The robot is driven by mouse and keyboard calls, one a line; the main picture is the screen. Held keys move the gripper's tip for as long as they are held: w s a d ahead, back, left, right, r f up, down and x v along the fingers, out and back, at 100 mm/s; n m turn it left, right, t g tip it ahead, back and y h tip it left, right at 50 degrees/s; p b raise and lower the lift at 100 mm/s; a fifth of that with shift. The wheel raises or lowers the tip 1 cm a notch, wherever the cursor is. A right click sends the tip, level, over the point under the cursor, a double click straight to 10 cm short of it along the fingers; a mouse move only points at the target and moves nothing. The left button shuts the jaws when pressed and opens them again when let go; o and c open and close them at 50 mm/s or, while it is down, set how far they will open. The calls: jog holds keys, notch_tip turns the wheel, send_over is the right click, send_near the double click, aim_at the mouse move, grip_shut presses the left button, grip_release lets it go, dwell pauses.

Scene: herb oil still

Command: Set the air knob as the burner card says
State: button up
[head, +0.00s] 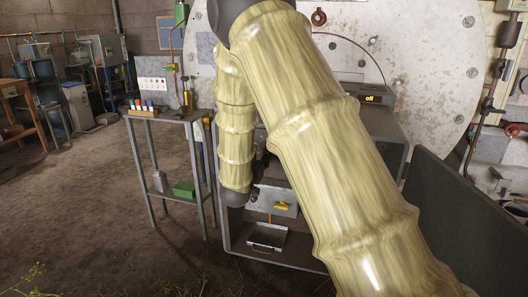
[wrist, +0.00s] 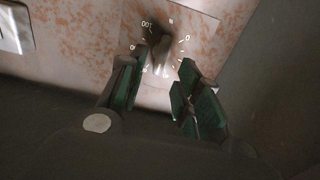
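In the wrist view a grey knob (wrist: 163,62) sits on a rust-speckled pale panel, ringed by white ticks and numbers, with "100" at its upper left. A dark shadow covers part of the dial, so the knob's exact setting is unclear. My gripper (wrist: 164,68) is open, with green-padded fingers apart on either side of the knob. I cannot tell whether they touch it. In the head view my arm hides the knob, and my gripper cannot be made out. I cannot make out a readable burner card.
A grey cabinet (head: 392,128) with a small display reading "off" (head: 371,98) stands behind my arm. Its lower opening holds a metal tray (head: 268,236). A narrow side table (head: 172,115) stands left. A dark panel (head: 462,215) stands right.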

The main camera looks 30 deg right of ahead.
aim_at(264, 149)
jog(key=shift+x, duration=2.75)
grip_shut()
